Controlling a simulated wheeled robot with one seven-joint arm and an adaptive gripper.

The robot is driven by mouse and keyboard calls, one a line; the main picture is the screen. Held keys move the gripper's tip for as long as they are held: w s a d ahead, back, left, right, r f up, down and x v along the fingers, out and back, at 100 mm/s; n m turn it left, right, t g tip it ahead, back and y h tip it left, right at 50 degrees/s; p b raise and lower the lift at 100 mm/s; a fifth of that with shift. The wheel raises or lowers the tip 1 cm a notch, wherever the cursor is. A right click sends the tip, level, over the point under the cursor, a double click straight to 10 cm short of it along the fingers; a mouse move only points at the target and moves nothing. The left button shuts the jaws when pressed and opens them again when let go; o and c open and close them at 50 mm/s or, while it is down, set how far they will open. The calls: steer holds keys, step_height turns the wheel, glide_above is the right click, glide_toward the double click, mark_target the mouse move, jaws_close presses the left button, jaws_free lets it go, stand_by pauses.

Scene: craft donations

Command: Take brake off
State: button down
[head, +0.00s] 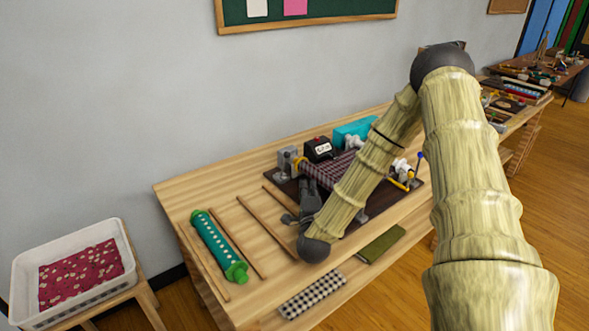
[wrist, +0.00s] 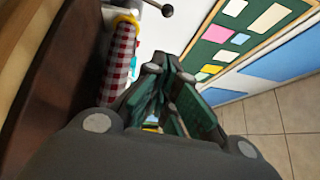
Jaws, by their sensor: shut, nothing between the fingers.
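On the table, a dark board (head: 408,199) carries a roller device with red-and-white checked cloth (head: 328,167). The cloth roll also shows at the left of the wrist view (wrist: 119,58), with a yellow collar (wrist: 128,19) at its far end. Beyond the collar is a thin lever with a dark ball knob (wrist: 167,10); whether it is the brake I cannot tell. A blue-knobbed lever (head: 420,156) stands at the device's right end. My gripper (head: 304,186) is shut and empty, near the board's left end beside the cloth. Its fingers (wrist: 165,70) appear apart from the ball-knobbed lever.
A green roller (head: 219,245) and wooden sticks lie left on the table (head: 172,189). A white bin (head: 68,280) stands lower left. My arm hides part of the device.

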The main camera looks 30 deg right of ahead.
mark_target(284, 165)
steer(key=shift+w+f, duration=0.1)
steer(key=shift+f, duration=0.15)
steer(key=shift+r, duration=0.1)
steer(key=w+a+p+x, duration=0.1)
steer(key=p+x, duration=0.3)
steer(key=x, duration=0.8)
steer(key=shift+w+a, duration=0.5)
steer(key=shift+w, duration=0.05)
steer(key=shift+r, duration=0.1)
steer(key=shift+w+a+r, duration=0.1)
steer(key=shift+w, duration=0.05)
